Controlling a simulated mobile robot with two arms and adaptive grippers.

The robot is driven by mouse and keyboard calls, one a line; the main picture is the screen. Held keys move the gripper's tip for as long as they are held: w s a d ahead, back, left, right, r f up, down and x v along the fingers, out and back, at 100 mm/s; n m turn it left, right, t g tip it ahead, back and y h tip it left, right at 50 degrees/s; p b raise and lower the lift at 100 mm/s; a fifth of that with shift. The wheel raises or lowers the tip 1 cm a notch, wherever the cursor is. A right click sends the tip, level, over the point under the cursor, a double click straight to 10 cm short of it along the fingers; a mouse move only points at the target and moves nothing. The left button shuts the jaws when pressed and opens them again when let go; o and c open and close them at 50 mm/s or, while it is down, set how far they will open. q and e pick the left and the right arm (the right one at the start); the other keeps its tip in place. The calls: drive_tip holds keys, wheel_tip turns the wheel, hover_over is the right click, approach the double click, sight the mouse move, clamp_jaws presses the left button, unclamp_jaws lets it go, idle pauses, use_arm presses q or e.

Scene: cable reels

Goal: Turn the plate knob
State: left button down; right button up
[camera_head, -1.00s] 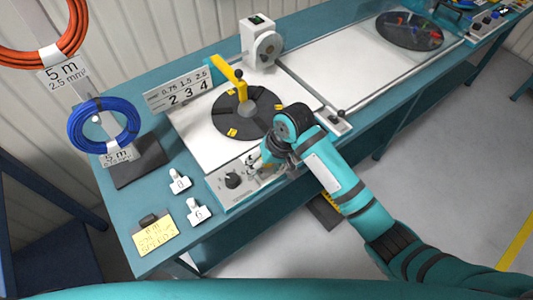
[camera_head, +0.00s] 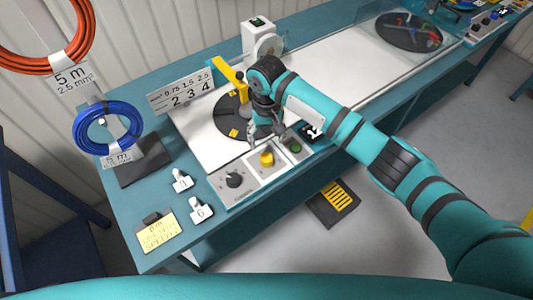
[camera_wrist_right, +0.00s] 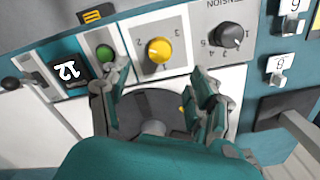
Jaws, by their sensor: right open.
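A yellow knob (camera_head: 266,159), which I take for the plate knob, stands on a white panel of the bench's front control strip. It also shows in the right wrist view (camera_wrist_right: 159,50), between printed numbers, of which I read 2 and 3. My right gripper (camera_head: 265,133) is just behind the knob and over the dark round plate (camera_head: 228,122), partly hiding that plate. In the right wrist view the gripper (camera_wrist_right: 160,88) has its fingers spread and empty, with the yellow knob beyond the fingertips. My left gripper is not in view.
A yellow arm (camera_head: 231,75) reaches over the plate. Number tags and a yellow note (camera_head: 155,232) lie at the left.

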sight(267, 157)
wheel_tip(267, 157, down, 10)
drive_tip(key=shift+p, duration=0.35)
drive_tip(key=c, duration=1.1)
